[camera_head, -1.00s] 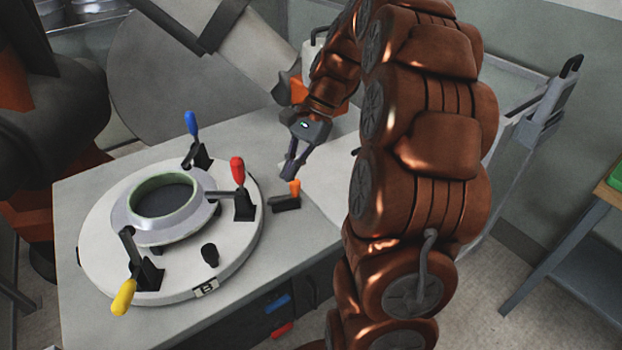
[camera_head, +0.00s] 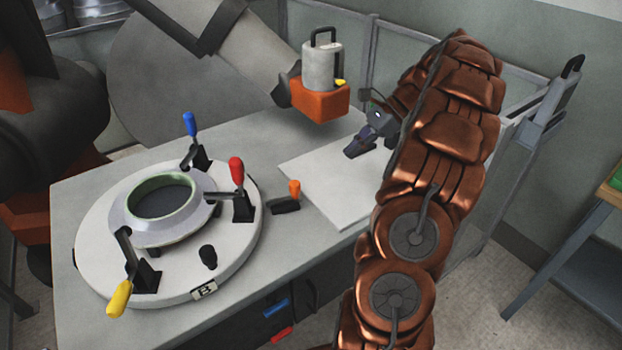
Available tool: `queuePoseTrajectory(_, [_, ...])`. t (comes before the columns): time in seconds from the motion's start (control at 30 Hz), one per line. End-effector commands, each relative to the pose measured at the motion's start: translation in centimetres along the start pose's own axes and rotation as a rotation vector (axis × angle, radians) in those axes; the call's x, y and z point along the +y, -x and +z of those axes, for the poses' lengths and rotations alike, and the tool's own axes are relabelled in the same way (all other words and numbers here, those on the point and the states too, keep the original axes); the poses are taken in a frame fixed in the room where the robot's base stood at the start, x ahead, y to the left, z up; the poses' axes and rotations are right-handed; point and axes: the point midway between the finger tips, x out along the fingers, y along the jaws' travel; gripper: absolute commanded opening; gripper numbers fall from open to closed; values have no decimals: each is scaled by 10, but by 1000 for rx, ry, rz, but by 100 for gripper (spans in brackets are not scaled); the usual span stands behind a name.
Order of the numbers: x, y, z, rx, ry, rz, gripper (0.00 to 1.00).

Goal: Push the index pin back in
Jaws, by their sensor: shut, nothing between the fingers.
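A small black block with an upright orange knob (camera_head: 294,188) stands on the table just right of the round turntable (camera_head: 240,262); I take it for the index pin. How far the pin is in cannot be told at this size. The turntable carries a pale ring mould (camera_head: 123,215) with a green inner rim, and a black knob (camera_head: 208,257) near its front edge. My gripper (camera_head: 352,150) is shut and empty. It is above the white sheet at the table's back right, clear of the orange knob. Nothing hides the knob.
Toggle clamps with blue (camera_head: 190,124), red (camera_head: 237,170) and yellow (camera_head: 119,299) handles rise from the turntable. A grey arm with an orange block (camera_head: 320,101) hangs over the table's back. The white sheet (camera_head: 330,190) is bare.

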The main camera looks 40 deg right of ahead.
Motion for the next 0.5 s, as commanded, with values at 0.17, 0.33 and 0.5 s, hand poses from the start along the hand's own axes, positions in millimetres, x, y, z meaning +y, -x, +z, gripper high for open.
queuePoseTrajectory(0.17, [0, 0, 0, 1, 2, 0, 0])
queuePoseTrajectory(0.33, [0, -4, 1, 1, 3, 0, 0])
queuePoseTrajectory(0.5, [0, -18, 2, 0, 2, 2, 0])
